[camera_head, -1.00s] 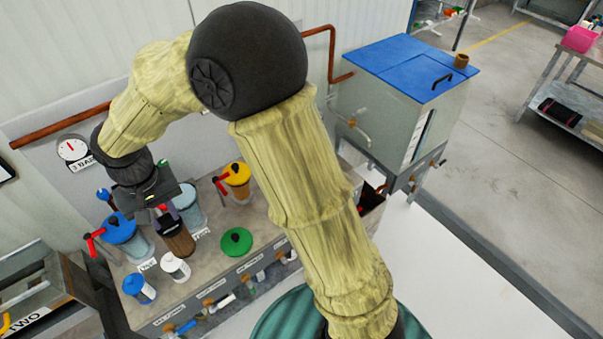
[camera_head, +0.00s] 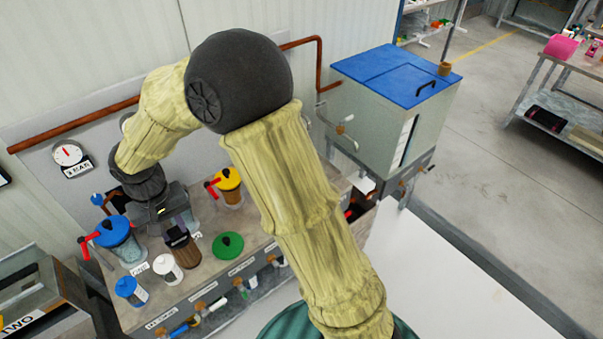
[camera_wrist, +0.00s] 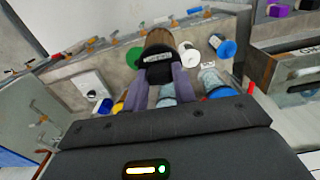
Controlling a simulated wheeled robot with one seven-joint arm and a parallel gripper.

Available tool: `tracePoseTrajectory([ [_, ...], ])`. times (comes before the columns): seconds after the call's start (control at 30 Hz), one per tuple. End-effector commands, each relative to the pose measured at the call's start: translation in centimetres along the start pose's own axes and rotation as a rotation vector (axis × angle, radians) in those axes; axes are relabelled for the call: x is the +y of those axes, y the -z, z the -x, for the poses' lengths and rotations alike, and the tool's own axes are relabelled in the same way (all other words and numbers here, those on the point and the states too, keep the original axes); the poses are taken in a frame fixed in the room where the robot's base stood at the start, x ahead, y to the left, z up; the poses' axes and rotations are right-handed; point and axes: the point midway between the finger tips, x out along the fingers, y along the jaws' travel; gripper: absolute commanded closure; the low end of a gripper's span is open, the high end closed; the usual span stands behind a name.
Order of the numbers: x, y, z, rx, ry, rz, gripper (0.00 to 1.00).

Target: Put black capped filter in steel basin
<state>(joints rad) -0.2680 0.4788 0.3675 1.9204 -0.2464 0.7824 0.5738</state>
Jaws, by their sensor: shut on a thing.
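The black capped filter (camera_head: 184,247) has a brown ribbed body and a black cap. My gripper (camera_head: 178,228) is shut on its cap, over the bench in the head view. In the wrist view my two purple-grey fingers (camera_wrist: 162,82) hold the black cap (camera_wrist: 158,66), with the brown body beyond it. I cannot tell whether the filter's base is clear of the bench. A grey metal open-topped container (camera_head: 42,322) marked TWO stands at the lower left of the head view; it may be the steel basin, but I cannot be sure.
A white filter (camera_head: 167,267) and a blue-capped one (camera_head: 130,290) stand close to the held filter. A green lid (camera_head: 228,245) lies to its right. Blue-lidded (camera_head: 112,232) and yellow-lidded (camera_head: 228,180) pump vessels with red handles stand behind. A blue-topped tank (camera_head: 395,85) is at the right.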

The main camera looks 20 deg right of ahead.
Motion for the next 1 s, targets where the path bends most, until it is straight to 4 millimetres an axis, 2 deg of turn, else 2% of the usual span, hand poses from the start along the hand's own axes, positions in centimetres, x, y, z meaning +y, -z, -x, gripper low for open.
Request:
tracePoseTrajectory([
  [0.27,4.6,2.0,-4.6,0.001,-0.008,-0.051,1.00],
  [0.37,7.0,2.7,-7.1,0.001,-0.011,-0.075,1.00],
  [0.5,11.9,3.3,-12.0,0.000,-0.016,-0.119,1.00],
  [0.7,18.2,2.4,-18.4,-0.002,-0.011,-0.164,1.00],
  [0.9,22.5,0.5,-22.9,-0.008,0.000,-0.196,1.00],
  [1.0,23.9,-0.3,-25.1,-0.008,0.006,-0.206,1.00],
])
